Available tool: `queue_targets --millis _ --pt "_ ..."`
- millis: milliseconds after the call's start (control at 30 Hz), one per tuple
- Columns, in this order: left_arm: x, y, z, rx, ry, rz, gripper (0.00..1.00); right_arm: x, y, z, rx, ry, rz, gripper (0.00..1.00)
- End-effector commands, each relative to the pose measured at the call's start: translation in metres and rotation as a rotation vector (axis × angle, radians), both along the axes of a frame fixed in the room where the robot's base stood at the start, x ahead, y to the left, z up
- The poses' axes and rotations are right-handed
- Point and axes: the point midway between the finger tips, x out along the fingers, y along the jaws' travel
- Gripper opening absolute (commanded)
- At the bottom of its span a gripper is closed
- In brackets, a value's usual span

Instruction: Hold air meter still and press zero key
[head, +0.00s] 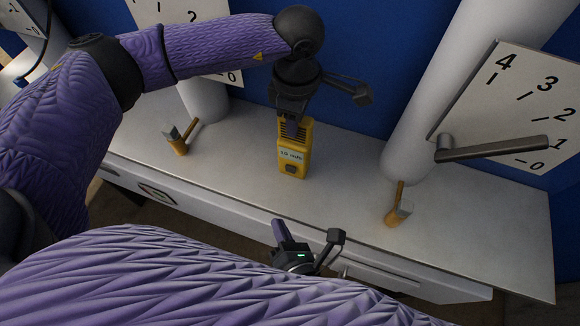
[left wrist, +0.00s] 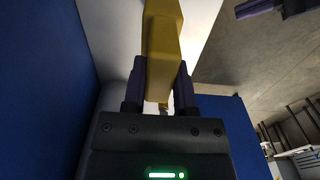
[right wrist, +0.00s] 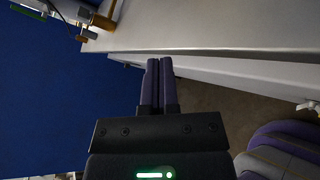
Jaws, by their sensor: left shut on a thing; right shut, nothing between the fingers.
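The yellow air meter (head: 293,158) stands upright on the grey bench top in the head view. Its front has a pale display (head: 291,155) and a dark key (head: 290,168) below it. My left gripper (head: 293,120) is shut on the meter's upper part from above; the left wrist view shows the yellow body (left wrist: 162,45) between both fingers. My right gripper (head: 279,230) is shut and empty, in front of the bench's near edge and apart from the meter. In the right wrist view its fingers (right wrist: 158,65) are together. The key does not show in either wrist view.
White columns (head: 435,90) with numbered scale boards (head: 515,105) stand at the back right and back left. A grey lever (head: 490,150) juts out at right. Small brass taps stand left (head: 178,143) and right (head: 398,208). The bench (head: 240,180) is clear around the meter.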

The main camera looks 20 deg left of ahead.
Motion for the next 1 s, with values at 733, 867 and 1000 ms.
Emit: queue_targets --millis 733,867,1000 --pt "0.000 0.000 0.000 0.000 -0.001 0.000 0.00 0.015 0.016 0.023 -0.030 -0.159 0.074 0.00" --pt "0.000 0.000 0.000 0.000 -0.001 0.000 0.00 0.035 0.015 0.023 -0.031 -0.158 0.074 0.00" --pt "0.000 0.000 0.000 0.000 -0.001 0.000 0.00 0.055 0.014 0.024 -0.030 -0.157 0.074 0.00"
